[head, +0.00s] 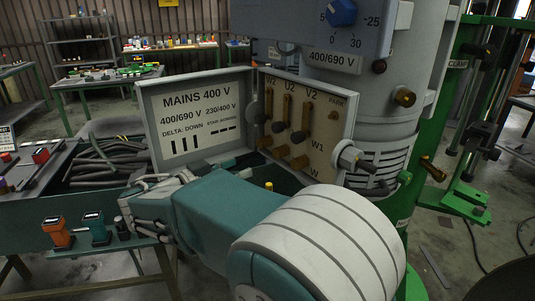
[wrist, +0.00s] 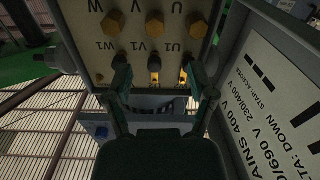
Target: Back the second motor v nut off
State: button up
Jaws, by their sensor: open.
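The motor terminal board (head: 300,118) sits in an open grey box. In the wrist view, it shows tan and upside down at the top. Brass hex nuts sit by the letters W, V and U; the V nut (wrist: 154,24) is the middle one. Dark nuts sit by W1, V1 and U1; the V1 nut (wrist: 154,59) is the middle one. My gripper (wrist: 166,85) is open and empty, with its fingers spread below the board. The left fingertip is close to the W1 nut. I cannot tell whether it touches.
The open lid (head: 203,118) with its MAINS 400 V label stands left of the board and at the right in the wrist view (wrist: 270,90). A grey cable bin (head: 100,160) is left of the box. A green stand (head: 470,160) is at the right.

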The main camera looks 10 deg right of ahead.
aim_at(274, 153)
jog(key=x, duration=0.9)
jog(key=shift+s+d, duration=0.25)
jog(key=shift+s, duration=0.1)
jog(key=shift+w+d, duration=0.25)
jog(key=shift+w, duration=0.3)
jog(key=shift+d, duration=0.75)
jog(key=c, duration=0.9)
jog(key=shift+a, duration=0.15)
grip_shut()
